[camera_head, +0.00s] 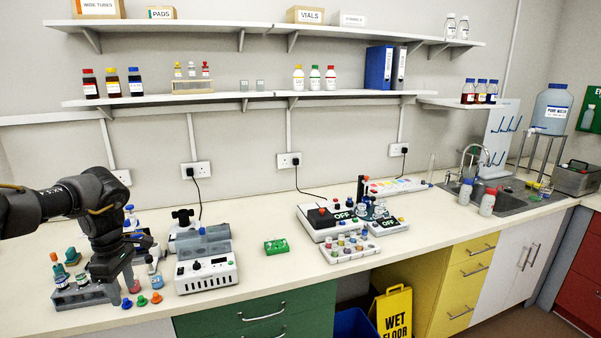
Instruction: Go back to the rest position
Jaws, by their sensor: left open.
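My left arm comes in from the left, and my dark left gripper (117,280) points down over the bench at the left. Its fingers are apart, and I see nothing held between them. It is beside a grey rack (85,297) with small bottles, part of which it hides. Small coloured caps (141,300) lie on the bench just right of the fingers. My right gripper is not in view.
A white device with a grey lid (207,275) stands right of the gripper. A green box (276,246) lies mid-bench. The bench front between is clear.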

